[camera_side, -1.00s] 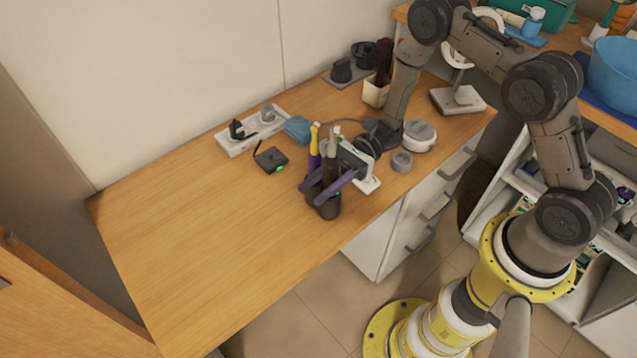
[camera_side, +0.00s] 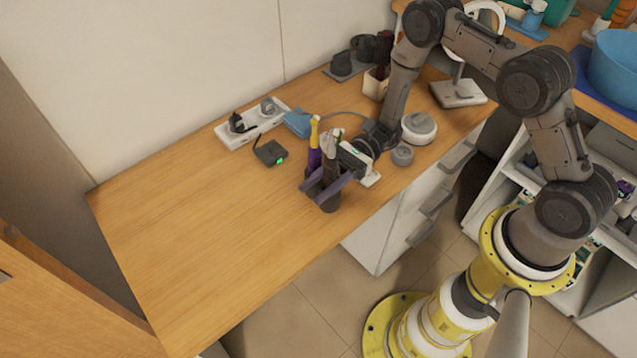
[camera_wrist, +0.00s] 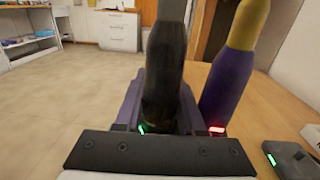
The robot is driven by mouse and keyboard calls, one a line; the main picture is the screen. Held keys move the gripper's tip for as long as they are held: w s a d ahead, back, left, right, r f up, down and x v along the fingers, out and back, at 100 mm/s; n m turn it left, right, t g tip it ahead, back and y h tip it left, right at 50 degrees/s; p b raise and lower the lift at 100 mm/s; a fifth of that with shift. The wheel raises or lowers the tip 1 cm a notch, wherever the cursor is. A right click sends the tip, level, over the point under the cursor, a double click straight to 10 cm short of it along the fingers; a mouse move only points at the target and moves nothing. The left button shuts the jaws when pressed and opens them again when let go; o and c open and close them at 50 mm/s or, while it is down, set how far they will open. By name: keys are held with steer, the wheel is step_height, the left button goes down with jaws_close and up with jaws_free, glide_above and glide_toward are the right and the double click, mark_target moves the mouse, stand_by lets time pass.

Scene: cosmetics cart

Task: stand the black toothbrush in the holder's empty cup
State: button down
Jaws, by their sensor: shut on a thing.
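My gripper (camera_side: 313,191) is shut on the black toothbrush (camera_side: 330,165), which stands roughly upright between its purple-grey fingers. In the wrist view the black toothbrush (camera_wrist: 165,62) fills the space between the fingers, and its top is out of frame. The dark holder (camera_side: 328,206) stands on the desk directly beneath the gripper, largely covered by the fingers. A purple and yellow toothbrush (camera_side: 314,147) stands in it, close beside the black one. It also shows right of the fingers in the wrist view (camera_wrist: 230,85). The black toothbrush's lower end is hidden, so I cannot tell how deep it sits.
A small black box (camera_side: 270,152) with a green light lies left of the holder, before a white power strip (camera_side: 252,125). A grey round tin (camera_side: 402,155) and a white round device (camera_side: 419,128) stand to the right. The desk's left half is clear.

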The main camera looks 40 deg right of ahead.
mark_target(329, 155)
steer(key=shift+f, duration=0.5)
steer(key=shift+c, duration=2.1)
jaws_free()
step_height(329, 155, up, 8)
steer(key=shift+r, duration=0.15)
step_height(329, 155, up, 16)
steer(key=w+m+t+h, duration=0.1)
steer(key=w+m+t, duration=0.3)
steer(key=w, duration=1.5)
steer(key=shift+a+r+m+t, duration=0.15)
steer(key=shift+a+m+t, duration=0.25)
steer(key=shift+t, duration=1.4)
